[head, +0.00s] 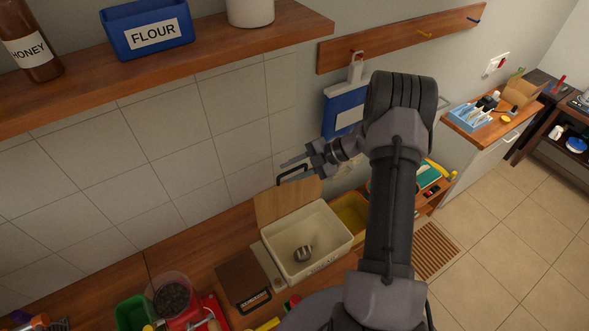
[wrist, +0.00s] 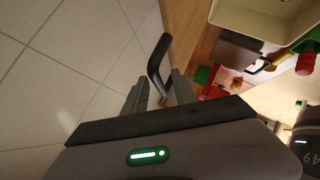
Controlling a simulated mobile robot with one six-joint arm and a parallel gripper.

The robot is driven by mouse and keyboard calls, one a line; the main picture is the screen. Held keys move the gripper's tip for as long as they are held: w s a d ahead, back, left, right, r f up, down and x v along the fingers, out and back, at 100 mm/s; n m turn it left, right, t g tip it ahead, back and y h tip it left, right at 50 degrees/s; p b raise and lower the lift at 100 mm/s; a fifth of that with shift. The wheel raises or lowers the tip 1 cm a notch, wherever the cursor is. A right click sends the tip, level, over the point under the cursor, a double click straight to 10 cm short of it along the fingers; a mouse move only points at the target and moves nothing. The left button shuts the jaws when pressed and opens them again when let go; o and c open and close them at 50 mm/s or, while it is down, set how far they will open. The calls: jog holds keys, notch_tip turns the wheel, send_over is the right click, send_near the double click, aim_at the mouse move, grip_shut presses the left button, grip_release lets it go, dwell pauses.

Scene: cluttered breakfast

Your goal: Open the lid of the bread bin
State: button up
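The bread bin (head: 333,232) is a cream, open-topped box on the wooden counter, with a small metallic item (head: 303,254) inside. Its wooden lid (head: 275,204) is raised, standing up along the bin's back edge near the tiled wall. A black bar handle (head: 292,172) is at the lid's top. My gripper (head: 291,170) is at the handle, its two fingers apart. In the wrist view the handle (wrist: 156,62) runs between the fingers of my gripper (wrist: 161,88), with gaps visible. Whether a finger touches it I cannot tell. The bin's corner (wrist: 262,20) shows at the top right.
A shelf (head: 270,32) with a honey bottle (head: 30,45) and a flour box (head: 148,28) hangs above left. A blue item (head: 343,108) hangs behind my arm. A brown box (head: 243,277) and red appliance (head: 190,312) stand left of the bin; a yellow container (head: 349,212) stands right.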

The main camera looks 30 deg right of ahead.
jog(key=b+v, duration=0.1)
jog(key=v, duration=1.6)
jog(key=shift+d+b, duration=0.25)
jog(key=shift+b, duration=0.05)
